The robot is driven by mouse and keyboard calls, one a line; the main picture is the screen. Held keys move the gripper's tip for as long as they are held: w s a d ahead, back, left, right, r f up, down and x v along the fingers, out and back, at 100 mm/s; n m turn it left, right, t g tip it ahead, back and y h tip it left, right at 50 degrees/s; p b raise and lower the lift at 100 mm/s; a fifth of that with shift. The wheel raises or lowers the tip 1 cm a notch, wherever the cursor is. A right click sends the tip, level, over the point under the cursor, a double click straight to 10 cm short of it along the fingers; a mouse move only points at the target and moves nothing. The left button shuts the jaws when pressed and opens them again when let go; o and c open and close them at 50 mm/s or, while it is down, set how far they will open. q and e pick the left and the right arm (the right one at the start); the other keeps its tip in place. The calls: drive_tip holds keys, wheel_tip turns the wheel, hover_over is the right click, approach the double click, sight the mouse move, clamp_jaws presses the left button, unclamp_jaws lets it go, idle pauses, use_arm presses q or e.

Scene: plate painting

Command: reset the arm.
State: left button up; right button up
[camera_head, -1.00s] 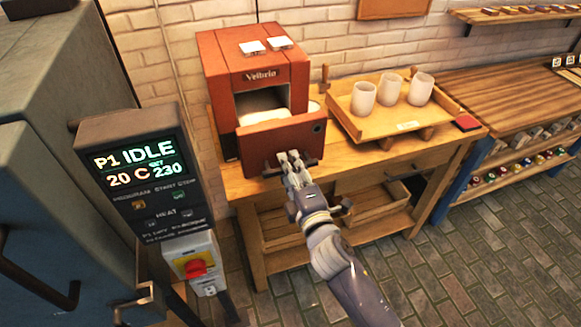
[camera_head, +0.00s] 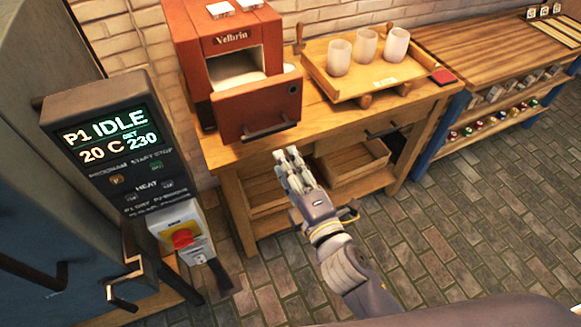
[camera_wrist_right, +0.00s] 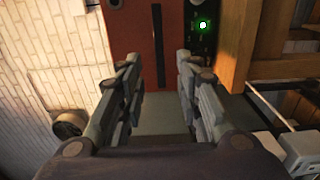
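My right gripper (camera_head: 292,166) is in front of the wooden workbench (camera_head: 232,150), below and apart from the door handle of the red box-shaped oven (camera_head: 225,45). In the right wrist view its two fingers (camera_wrist_right: 160,90) stand apart with nothing between them. The oven's red door (camera_head: 255,108) hangs open and shows a pale interior with something white inside. My left gripper is not in view.
A wooden tray (camera_head: 325,88) with three white cups (camera_head: 366,45) stands on the bench. A control panel (camera_head: 115,140) reading IDLE and a blue-grey cabinet (camera_head: 45,225) are at left. Brick floor (camera_head: 450,220) is clear at right.

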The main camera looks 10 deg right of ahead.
drive_tip(key=shift+s+d, duration=0.15)
drive_tip(key=shift+s, duration=0.25)
drive_tip(key=s+d+f+m+g+h, duration=0.1)
drive_tip(key=s+d+f+m+g, duration=0.2)
drive_tip(key=f, duration=1)
drive_tip(key=s+d+f+m+g+h, duration=0.1)
drive_tip(key=s+d+f+m+g, duration=0.15)
drive_tip(key=f, duration=0.95)
drive_tip(key=s+d+f+m+g+h, duration=0.1)
drive_tip(key=s+d+f+m+g, duration=0.15)
drive_tip(key=f, duration=1.05)
drive_tip(key=s+d+f+m+g+h, duration=0.1)
drive_tip(key=s+d+f+m+g, duration=0.1)
drive_tip(key=s+f, duration=0.5)
drive_tip(key=s+d+f+m+g+b, duration=0.1)
drive_tip(key=s+d+f+m+g, duration=0.2)
drive_tip(key=s, duration=1)
drive_tip(key=s+d+f+m+g+h, duration=0.1)
drive_tip(key=s+d+f+m+g, duration=0.2)
drive_tip(key=s+f, duration=0.7)
drive_tip(key=d+f+m, duration=0.1)
drive_tip(key=d+m, duration=0.1)
drive_tip(key=m, duration=0.1)
drive_tip(key=shift+s+d+f+h+b, duration=0.15)
drive_tip(key=shift+s+d+h+b, duration=0.1)
drive_tip(key=shift+d+h+b, duration=0.1)
